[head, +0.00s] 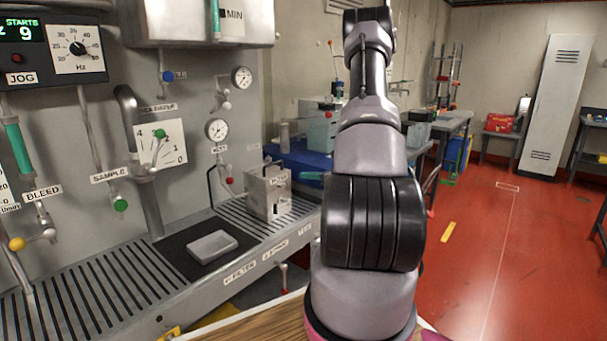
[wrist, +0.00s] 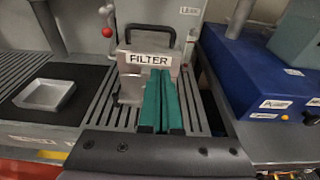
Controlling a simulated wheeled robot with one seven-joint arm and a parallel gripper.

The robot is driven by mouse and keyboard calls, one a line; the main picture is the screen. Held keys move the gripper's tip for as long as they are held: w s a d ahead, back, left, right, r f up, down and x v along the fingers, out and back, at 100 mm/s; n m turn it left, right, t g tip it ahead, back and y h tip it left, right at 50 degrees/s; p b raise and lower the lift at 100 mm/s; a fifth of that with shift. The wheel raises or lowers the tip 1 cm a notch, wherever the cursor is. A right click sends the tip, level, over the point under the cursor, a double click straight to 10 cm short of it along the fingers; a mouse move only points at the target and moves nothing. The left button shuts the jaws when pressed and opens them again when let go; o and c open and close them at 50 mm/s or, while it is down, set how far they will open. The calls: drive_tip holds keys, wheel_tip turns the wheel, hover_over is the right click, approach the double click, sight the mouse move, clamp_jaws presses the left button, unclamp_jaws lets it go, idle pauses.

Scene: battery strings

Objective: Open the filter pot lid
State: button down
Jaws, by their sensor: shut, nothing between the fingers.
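The filter pot (wrist: 128,88) is a grey metal box with a FILTER label. It stands on the slotted drain deck in the wrist view and also shows in the head view (head: 266,197). A black arched handle (wrist: 150,29) rises at its top; the lid looks closed, though its seam is not clear. My gripper (wrist: 160,74) has two green fingers shut together with nothing between them. The fingers overlap the pot's front, just below and right of the label. Whether they touch it cannot be told. In the head view my arm hides much of the area to the right.
A shallow grey tray (wrist: 45,94) sits on a black mat left of the pot. A red-knobbed tap (wrist: 107,32) hangs just left of the handle. A blue case (wrist: 250,75) stands to the right. Gauges and valves line the panel behind.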

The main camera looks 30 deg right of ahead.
sight(283, 174)
drive_tip(key=x, duration=0.7)
drive_tip(key=shift+w+a, duration=0.1)
drive_tip(key=shift+w, duration=0.1)
drive_tip(key=shift+w+a+r, duration=0.3)
drive_tip(key=shift+w+r, duration=0.25)
drive_tip(key=shift+w, duration=0.25)
drive_tip(key=shift+w+a+r, duration=0.25)
drive_tip(key=shift+w+r, duration=0.3)
drive_tip(key=shift+w, duration=0.25)
